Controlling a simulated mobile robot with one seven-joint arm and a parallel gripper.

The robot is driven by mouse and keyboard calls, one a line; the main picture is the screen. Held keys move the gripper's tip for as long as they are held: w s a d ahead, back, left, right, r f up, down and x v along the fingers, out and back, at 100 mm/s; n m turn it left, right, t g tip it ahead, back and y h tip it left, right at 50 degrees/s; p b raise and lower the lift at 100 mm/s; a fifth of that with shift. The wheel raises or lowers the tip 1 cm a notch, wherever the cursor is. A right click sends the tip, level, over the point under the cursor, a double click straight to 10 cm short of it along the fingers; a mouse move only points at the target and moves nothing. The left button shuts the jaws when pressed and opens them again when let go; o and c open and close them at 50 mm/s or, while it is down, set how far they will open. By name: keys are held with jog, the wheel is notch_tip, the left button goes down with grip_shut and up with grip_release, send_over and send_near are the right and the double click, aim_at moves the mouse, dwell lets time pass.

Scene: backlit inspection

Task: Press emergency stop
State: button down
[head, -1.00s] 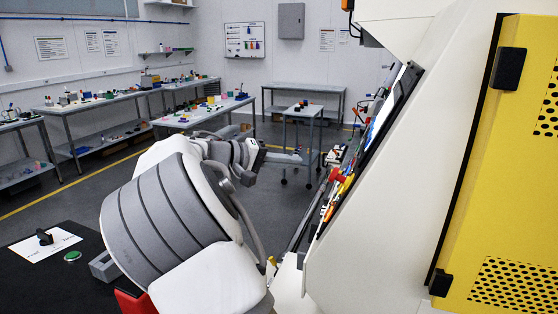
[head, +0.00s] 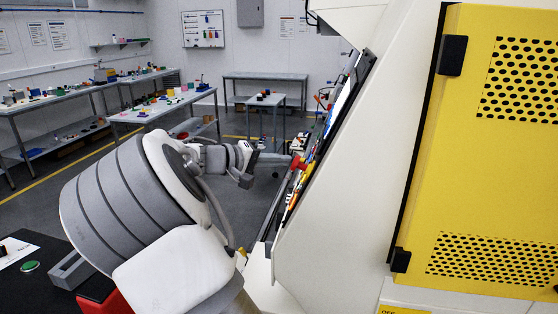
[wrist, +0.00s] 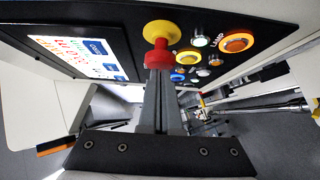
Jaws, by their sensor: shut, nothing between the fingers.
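The emergency stop is a red mushroom button (wrist: 158,56) on a round yellow base (wrist: 163,31) in the wrist view. It stands out from the black control panel (wrist: 130,15). My gripper (wrist: 161,76) is shut and empty, with its grey fingers pointing at the red button. The fingertips overlap the button's near edge in that view; I cannot tell whether they touch it. In the head view the red button (head: 299,163) shows on the sloping panel, and my gripper (head: 285,158) is right beside it on its left.
A lit screen (wrist: 80,55) is left of the stop. An orange-ringed button (wrist: 237,42), a lit whitish button (wrist: 200,41) and several smaller buttons are to its right. The yellow machine door (head: 480,180) stands at the right. Worktables (head: 165,112) are well behind.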

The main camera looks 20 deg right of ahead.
jog(key=shift+s+d+f+b, duration=0.6)
jog(key=shift+d+b, duration=0.2)
jog(key=shift+b, duration=0.2)
jog(key=shift+s, duration=0.1)
jog(key=v, duration=1.8)
jog(key=shift+w+b, duration=0.3)
jog(key=shift+b, duration=0.15)
jog(key=shift+r, duration=0.1)
